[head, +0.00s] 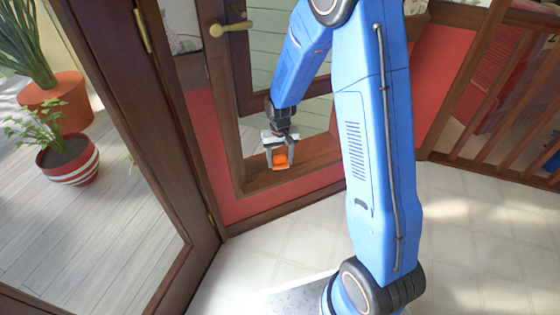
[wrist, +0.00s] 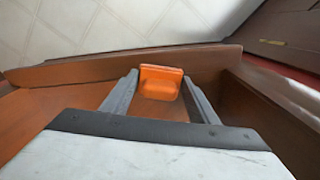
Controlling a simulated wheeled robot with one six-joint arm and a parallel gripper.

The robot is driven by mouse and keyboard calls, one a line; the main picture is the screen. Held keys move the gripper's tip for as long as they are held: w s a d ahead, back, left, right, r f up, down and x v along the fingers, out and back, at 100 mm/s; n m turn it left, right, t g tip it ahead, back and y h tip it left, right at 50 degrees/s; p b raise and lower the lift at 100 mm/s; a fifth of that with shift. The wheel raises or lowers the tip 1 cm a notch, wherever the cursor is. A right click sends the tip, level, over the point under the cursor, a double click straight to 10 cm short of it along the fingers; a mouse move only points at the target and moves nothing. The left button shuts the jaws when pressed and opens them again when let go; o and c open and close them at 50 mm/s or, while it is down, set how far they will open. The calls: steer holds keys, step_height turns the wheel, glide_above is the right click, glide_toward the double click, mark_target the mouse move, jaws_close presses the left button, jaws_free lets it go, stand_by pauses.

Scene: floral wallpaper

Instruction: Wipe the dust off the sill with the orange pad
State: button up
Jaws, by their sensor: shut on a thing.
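The orange pad (head: 280,157) is held between the two fingers of my gripper (head: 280,160), low over the brown wooden sill (head: 318,152) in the head view. In the wrist view the orange pad (wrist: 161,82) sits between the grey fingertips of my gripper (wrist: 160,88). The brown sill (wrist: 75,98) lies below and around it, with its front edge beyond the pad. I cannot tell whether the pad touches the sill. No dust can be made out on the visible part of the sill.
A wooden door with a brass handle (head: 230,28) stands behind my arm. A dark door frame (head: 150,130) is at the left, with potted plants (head: 68,160) beyond it. Wooden railings (head: 500,100) stand at the right. The tiled floor (head: 460,240) in front is clear.

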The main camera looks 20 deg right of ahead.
steer(key=shift+r, duration=1.5)
